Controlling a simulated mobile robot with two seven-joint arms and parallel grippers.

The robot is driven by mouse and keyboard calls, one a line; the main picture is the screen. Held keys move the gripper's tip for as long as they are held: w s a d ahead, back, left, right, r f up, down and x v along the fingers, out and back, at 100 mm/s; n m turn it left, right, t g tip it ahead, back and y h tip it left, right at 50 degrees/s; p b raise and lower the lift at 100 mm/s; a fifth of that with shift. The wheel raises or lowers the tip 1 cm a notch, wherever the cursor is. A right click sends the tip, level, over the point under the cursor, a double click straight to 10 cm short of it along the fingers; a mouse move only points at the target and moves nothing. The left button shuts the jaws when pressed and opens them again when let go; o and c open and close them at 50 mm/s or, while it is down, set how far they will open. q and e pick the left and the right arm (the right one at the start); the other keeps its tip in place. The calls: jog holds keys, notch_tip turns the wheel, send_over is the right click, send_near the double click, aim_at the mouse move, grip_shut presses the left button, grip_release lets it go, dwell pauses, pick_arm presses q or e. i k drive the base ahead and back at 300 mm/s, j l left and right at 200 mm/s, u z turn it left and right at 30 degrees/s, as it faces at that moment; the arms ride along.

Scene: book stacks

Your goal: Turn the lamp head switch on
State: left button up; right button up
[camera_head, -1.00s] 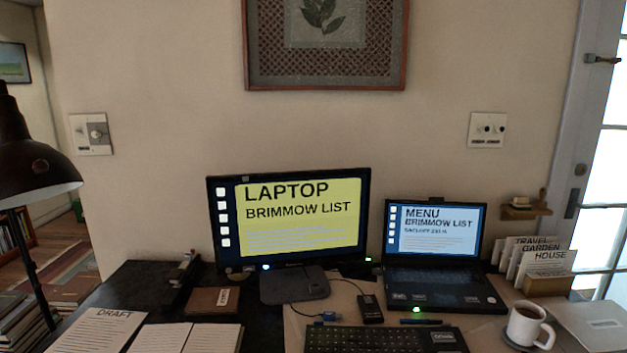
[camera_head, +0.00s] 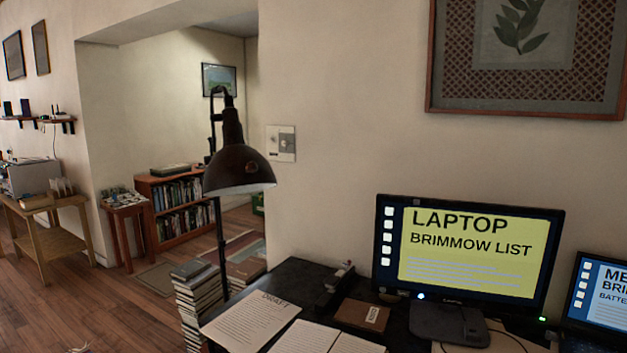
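A black lamp head (camera_head: 238,170) with a wide conical shade hangs from a thin dark stand in the middle left of the head view, in front of the wall. Its shade points downward, and no glow shows from it. I cannot make out a switch on the lamp head. A wall plate (camera_head: 281,143) with a knob is on the wall just right of the shade. Neither of my grippers is in view.
A dark desk (camera_head: 290,277) holds a monitor (camera_head: 470,252), papers (camera_head: 252,318) and part of a laptop (camera_head: 602,292). Book stacks (camera_head: 198,300) stand on the floor by the lamp stand. A bookcase (camera_head: 172,207) and wooden table (camera_head: 48,238) stand farther back. Open floor lies at left.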

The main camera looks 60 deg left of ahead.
aim_at(214, 116)
jog(key=u, duration=2.4)
